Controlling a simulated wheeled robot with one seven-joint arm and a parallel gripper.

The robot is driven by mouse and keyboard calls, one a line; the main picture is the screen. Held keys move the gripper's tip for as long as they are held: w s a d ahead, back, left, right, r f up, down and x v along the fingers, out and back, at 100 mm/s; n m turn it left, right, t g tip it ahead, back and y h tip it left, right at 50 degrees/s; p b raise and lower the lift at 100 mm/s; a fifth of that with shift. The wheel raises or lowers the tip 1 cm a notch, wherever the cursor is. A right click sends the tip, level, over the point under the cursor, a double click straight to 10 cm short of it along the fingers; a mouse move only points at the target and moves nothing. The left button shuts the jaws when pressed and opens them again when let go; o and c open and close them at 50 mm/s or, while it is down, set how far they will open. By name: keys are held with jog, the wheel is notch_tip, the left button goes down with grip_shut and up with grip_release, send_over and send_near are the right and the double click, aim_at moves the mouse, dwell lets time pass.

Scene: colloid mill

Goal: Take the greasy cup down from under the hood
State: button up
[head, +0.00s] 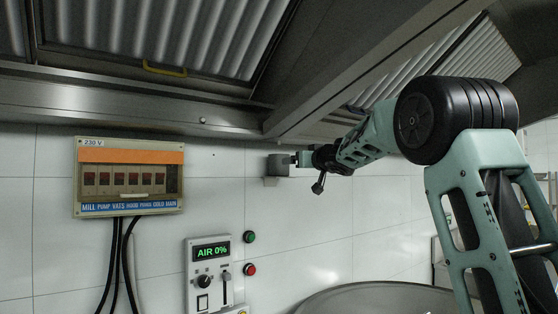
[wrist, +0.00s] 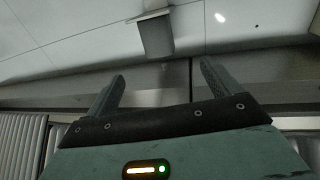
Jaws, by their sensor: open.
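The greasy cup (head: 277,166) is a small dull grey piece at the white tiled wall, just below the hood's lower edge. It also shows in the wrist view (wrist: 156,38), top centre, with a pale plate or bracket (wrist: 150,15) at its end. My gripper (head: 296,159) reaches in from the right, its tips close beside the cup in the head view. In the wrist view my gripper (wrist: 160,70) has its two fingers spread wide, with nothing between them. The cup lies beyond the fingertips, roughly in line with the gap. Contact is not visible.
The steel hood (head: 130,100) with its ribbed filters spans the top, close above my gripper. A breaker box (head: 128,178) and an air control panel (head: 212,275) are on the wall to the left. A large round steel vessel (head: 380,298) stands below. The wall between is mostly clear.

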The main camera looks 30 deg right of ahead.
jog(key=p, duration=0.5)
send_near(283, 166)
jog(key=w+r, duration=0.2)
jog(key=w, duration=0.3)
jog(key=w+p, duration=0.1)
jog(key=w+d+p, duration=0.1)
jog(key=w, duration=0.1)
jog(key=w+p, duration=0.2)
jog(key=shift+w+d+f, duration=0.1)
jog(key=shift+d+f, duration=0.15)
jog(key=shift+d, duration=0.05)
jog(key=shift+w+f, duration=0.15)
jog(key=shift+w, duration=0.25)
jog(key=c, duration=1.1)
